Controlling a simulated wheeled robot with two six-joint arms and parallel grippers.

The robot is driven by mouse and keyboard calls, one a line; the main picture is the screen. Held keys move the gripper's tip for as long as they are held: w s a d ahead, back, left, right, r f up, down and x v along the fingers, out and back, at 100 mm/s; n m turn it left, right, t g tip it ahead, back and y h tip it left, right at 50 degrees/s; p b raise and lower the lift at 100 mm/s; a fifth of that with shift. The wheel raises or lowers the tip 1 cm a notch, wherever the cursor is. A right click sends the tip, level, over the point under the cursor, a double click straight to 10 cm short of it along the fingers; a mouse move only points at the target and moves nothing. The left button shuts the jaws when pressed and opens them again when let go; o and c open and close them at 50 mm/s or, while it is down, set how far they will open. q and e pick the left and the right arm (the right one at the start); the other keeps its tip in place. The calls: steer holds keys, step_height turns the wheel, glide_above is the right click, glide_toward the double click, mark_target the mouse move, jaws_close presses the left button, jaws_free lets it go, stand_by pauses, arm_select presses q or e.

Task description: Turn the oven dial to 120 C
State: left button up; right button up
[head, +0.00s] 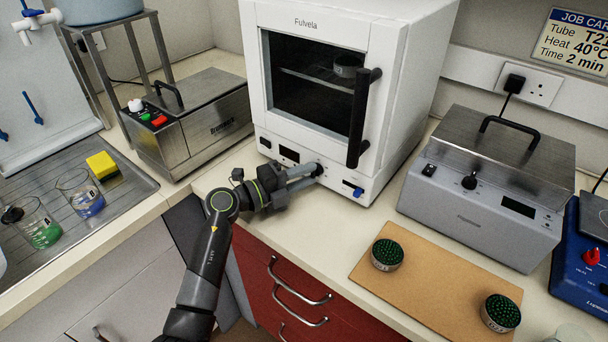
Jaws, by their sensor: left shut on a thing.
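The white oven (386,100) stands at the back of the bench, its door shut, with a dark window and a black upright handle. Its front panel has a small dark display (289,154), which shows no readable figure. My left gripper (316,171) reaches in from the left, its fingertips at the panel just right of the display. It is shut on the dark oven dial there, which the fingers mostly hide. The dial's marks and setting cannot be read. My right gripper is not in view.
A blue switch (352,188) sits on the panel right of the fingers, below the door handle (361,118). A grey lidded bath (484,190) stands to the right. A brown board (428,285) with two round green-topped pots lies in front. A steel bath (190,125) stands left.

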arm_select(q)
steer(key=shift+r+m+g+y+p, duration=0.3)
steer(key=shift+m+y+p, duration=0.2)
steer(key=shift+m+p, duration=0.95)
steer(key=m+y+p, duration=0.1)
steer(key=p, duration=0.1)
steer(key=shift+m+p, duration=0.3)
steer(key=shift+m, duration=0.05)
steer(key=shift+d+m+y+p, duration=0.1)
steer(key=shift+m+y+p, duration=0.2)
steer(key=shift+m+p, duration=0.1)
steer(key=o, duration=1)
steer(key=b+v, duration=0.2)
steer(key=v, duration=1.5)
steer(key=shift+s, duration=0.2)
